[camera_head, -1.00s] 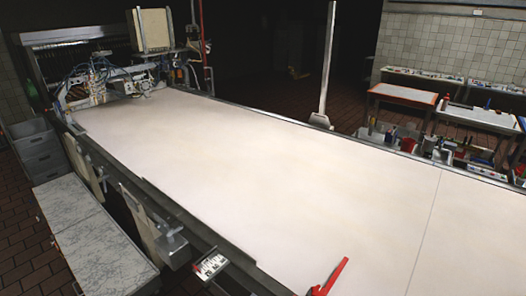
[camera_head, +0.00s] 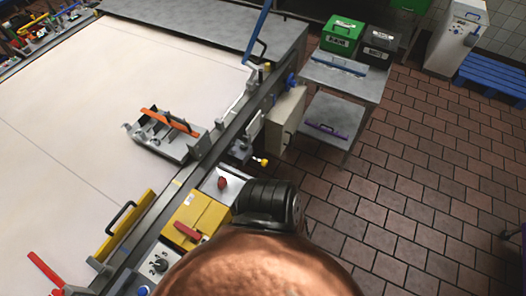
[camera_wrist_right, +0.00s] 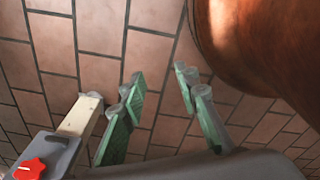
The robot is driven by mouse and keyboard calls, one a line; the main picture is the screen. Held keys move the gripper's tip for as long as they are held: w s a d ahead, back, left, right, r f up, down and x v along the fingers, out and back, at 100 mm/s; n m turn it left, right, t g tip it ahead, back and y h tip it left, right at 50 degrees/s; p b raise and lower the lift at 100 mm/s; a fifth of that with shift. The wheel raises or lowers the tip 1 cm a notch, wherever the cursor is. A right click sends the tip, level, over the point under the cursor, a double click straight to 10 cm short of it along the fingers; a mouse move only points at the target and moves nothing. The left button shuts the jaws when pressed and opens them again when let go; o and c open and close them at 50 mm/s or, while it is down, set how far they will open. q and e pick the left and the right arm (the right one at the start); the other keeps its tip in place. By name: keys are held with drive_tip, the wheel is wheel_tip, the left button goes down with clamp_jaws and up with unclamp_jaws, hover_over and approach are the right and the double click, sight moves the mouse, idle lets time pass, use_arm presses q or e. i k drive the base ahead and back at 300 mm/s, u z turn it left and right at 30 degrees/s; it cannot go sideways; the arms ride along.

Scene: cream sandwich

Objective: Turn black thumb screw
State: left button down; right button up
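I cannot pick out a black thumb screw for certain. A small black dial (camera_head: 160,265) sits on a pale panel beside the table edge in the head view, near the bottom. My right gripper (camera_wrist_right: 158,88) shows in the right wrist view with its green-grey fingers apart and nothing between them, over the brick-tiled floor. In the head view my copper-coloured arm and its black joint cover the bottom middle and hide what lies behind them. My left gripper is not in view.
A red knob (camera_wrist_right: 28,170) on a grey part is at the lower left of the wrist view. The white table (camera_head: 65,110) carries a grey fixture with an orange bar (camera_head: 175,122). A yellow box (camera_head: 198,218) stands at its edge. Open floor (camera_head: 420,190) lies right.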

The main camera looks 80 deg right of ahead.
sight(244, 146)
drive_tip(key=z, duration=1)
drive_tip(key=k, duration=0.4)
drive_tip(key=z, duration=0.2)
